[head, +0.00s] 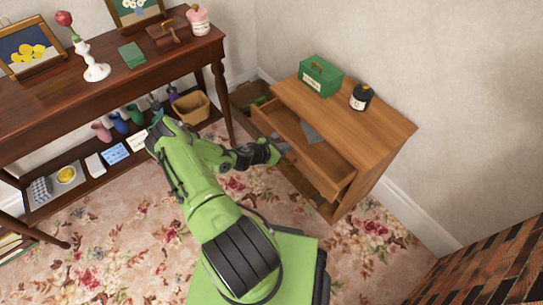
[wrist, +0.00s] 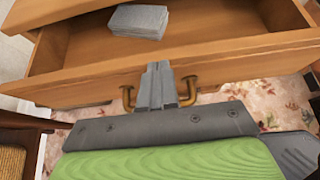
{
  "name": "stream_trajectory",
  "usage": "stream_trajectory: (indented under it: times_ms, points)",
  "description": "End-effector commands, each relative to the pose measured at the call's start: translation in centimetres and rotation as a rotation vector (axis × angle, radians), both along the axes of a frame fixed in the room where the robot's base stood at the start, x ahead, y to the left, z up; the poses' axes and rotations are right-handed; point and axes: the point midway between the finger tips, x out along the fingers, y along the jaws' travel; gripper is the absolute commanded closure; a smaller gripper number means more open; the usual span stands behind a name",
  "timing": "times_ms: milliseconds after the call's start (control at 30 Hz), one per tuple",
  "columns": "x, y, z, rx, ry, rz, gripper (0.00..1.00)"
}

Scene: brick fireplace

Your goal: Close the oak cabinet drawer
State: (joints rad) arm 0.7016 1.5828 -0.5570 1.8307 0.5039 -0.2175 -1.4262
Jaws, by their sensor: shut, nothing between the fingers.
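The oak cabinet (head: 385,128) stands against the wall in the head view. Its upper drawer (head: 335,180) is pulled open, and a grey stack (head: 311,133) lies inside. In the wrist view the drawer front (wrist: 235,68) spans the picture, with the grey stack (wrist: 138,21) behind it. A brass handle (wrist: 190,91) shows on both sides of my fingers, its middle hidden by them. My gripper (wrist: 157,72) is shut and empty, with its tips at the drawer front by the handle. It also shows in the head view (head: 284,144). I cannot tell whether it touches.
A green box (head: 320,77) and a dark bottle (head: 361,97) stand on the cabinet top. A dark wooden console table (head: 150,62) with a wicker basket (head: 190,106) below stands left. Brickwork (head: 490,265) is at lower right. Floral carpet lies open in front of the cabinet.

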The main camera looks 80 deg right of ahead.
Motion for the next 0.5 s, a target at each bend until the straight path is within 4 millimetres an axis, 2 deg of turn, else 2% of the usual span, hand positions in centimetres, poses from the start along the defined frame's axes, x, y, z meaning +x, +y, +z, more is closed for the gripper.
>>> stream_trajectory:
  times_ms: [200,500]
  points:
    - [-2.8,-3.0,-0.1,-0.001,-0.001,-0.002,1.0]
    - [-4.5,-5.0,-0.1,0.002,-0.001,0.0,1.0]
